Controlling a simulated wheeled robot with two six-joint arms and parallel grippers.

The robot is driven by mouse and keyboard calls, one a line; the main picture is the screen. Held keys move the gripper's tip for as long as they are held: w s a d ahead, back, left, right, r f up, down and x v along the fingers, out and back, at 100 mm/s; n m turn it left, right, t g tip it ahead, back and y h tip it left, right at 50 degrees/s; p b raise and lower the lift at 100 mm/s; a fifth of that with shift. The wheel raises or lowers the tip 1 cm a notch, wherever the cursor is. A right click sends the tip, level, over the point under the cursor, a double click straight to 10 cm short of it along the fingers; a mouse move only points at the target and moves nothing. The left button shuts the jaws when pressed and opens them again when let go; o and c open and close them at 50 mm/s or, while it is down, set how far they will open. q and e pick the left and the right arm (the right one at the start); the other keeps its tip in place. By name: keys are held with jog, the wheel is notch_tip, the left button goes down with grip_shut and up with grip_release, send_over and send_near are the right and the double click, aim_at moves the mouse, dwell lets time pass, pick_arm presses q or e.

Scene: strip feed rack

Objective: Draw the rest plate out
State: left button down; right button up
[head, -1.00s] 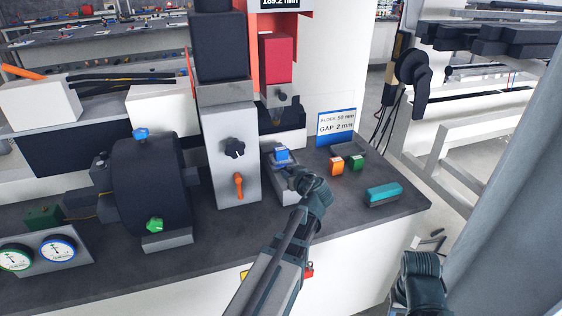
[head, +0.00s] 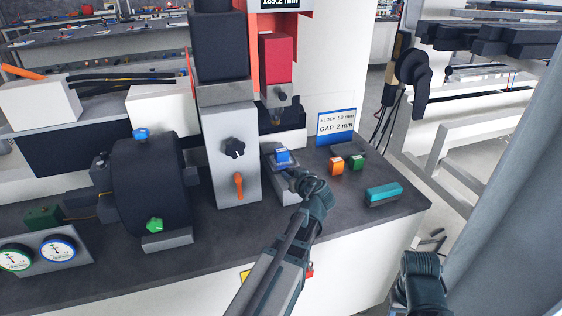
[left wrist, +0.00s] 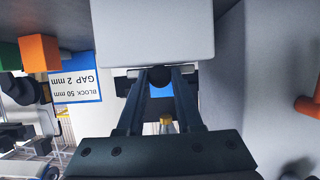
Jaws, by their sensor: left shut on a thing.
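A blue block (head: 282,155) sits on a small grey plate (head: 283,166) at the foot of the press, which I take to be the rest plate. My left gripper (head: 298,178) is at the near end of this plate, shut on a part there that the fingers mostly hide in the head view. In the left wrist view my left gripper's fingers (left wrist: 158,78) close around a dark round knob (left wrist: 160,76), with blue showing behind it. A pale grey body (left wrist: 155,35) fills the top. My right arm shows low at the right; its fingers are unclear.
An orange block (head: 336,165), a green block (head: 356,161) and a teal block (head: 383,192) lie right of the plate. A grey column with an orange lever (head: 238,184) stands close left. A blue-and-white sign (head: 336,125) stands behind.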

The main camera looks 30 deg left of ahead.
pick_arm(q)
jog(key=shift+s+d, duration=0.45)
jog(key=shift+d, duration=0.05)
dwell(0.7)
jog(key=shift+s+d, duration=0.1)
jog(key=shift+d, duration=0.05)
jog(key=shift+s+d, duration=1.55)
jog(key=shift+d, duration=0.25)
dwell(2.7)
jog(key=c, duration=0.6)
grip_release()
jog(key=shift+s+r, duration=0.1)
jog(key=shift+s, duration=0.05)
